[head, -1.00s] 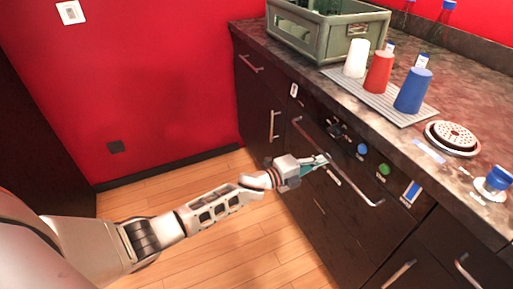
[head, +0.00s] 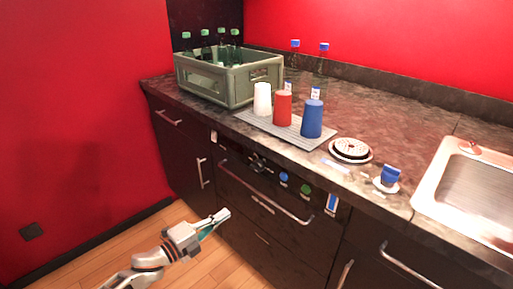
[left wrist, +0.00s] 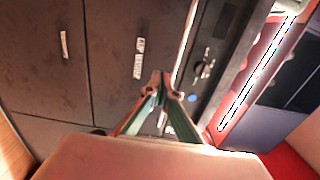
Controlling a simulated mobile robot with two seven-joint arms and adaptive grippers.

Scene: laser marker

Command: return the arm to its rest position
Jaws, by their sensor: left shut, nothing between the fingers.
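My left gripper (head: 213,222) is in front of the dark lower cabinets, below the counter's front edge, at the lower left of the head view. In the left wrist view its fingertips (left wrist: 160,88) meet, so it is shut, with nothing held between them. The arm comes in from the bottom left of the head view and most of it is out of the picture. My right gripper is not in either view.
The counter (head: 402,120) carries a green crate (head: 228,89) with bottles, white (head: 262,99), red (head: 282,108) and blue (head: 312,119) cups on a mat, and a sink (head: 470,190). A drawer handle (head: 265,193) sticks out near the gripper. Wooden floor (head: 185,272) is clear.

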